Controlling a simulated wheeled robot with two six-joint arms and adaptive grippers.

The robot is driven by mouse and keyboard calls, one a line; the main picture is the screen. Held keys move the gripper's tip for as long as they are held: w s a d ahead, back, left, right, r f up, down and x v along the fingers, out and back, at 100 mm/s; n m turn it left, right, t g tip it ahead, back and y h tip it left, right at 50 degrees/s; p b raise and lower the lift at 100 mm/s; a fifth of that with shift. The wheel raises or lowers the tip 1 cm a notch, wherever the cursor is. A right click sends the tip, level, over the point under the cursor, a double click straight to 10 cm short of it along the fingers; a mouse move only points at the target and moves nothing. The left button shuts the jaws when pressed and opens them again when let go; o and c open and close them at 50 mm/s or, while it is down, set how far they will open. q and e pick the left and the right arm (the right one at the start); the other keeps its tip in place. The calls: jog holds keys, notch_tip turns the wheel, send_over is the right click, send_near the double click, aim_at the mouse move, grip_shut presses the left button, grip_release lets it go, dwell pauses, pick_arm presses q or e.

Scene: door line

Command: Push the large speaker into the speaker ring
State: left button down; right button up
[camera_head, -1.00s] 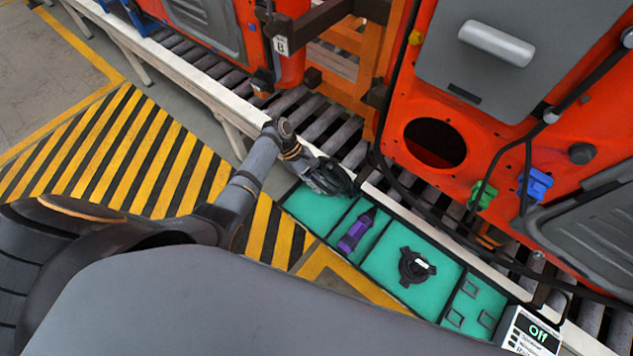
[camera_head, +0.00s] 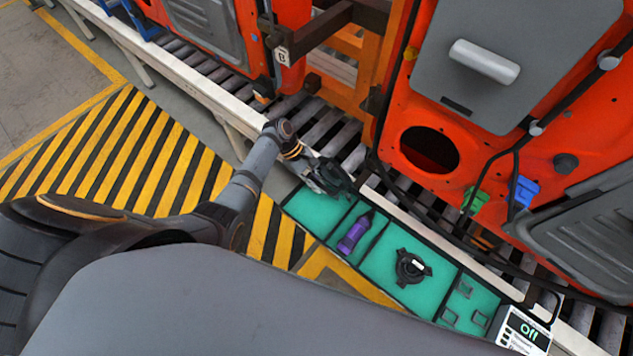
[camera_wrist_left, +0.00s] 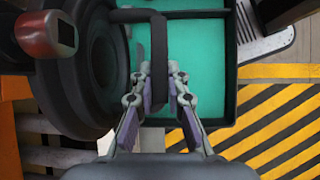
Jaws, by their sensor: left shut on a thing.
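The large speaker (camera_wrist_left: 88,70) is a black round cone that fills the left side of the left wrist view. My left gripper (camera_wrist_left: 160,85) is shut on a thin dark part at the speaker's side. In the head view the left gripper (camera_head: 328,176) is at the far-left compartment of the green tray, and the dark speaker there is hard to tell from the fingers. The speaker ring is the round opening (camera_head: 430,150) in the orange door; it is empty and apart from the gripper. My right gripper is not in view.
The green tray (camera_head: 378,262) also holds a purple bottle-like tool (camera_head: 355,233) and a black three-tabbed round part (camera_head: 411,266). Green (camera_head: 475,200) and blue (camera_head: 526,191) clips sit on the door. A second door (camera_head: 220,35) hangs behind.

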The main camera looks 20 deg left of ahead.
pick_arm(q)
jog(key=shift+r, duration=0.2)
jog(key=s+a+p, duration=0.2)
jog(key=s+p, duration=0.4)
jog(key=shift+s+a+f, duration=0.2)
jog(key=shift+s+f, duration=0.05)
jog(key=shift+f, duration=0.1)
dwell(0.5)
jog(key=shift+w+d, duration=0.1)
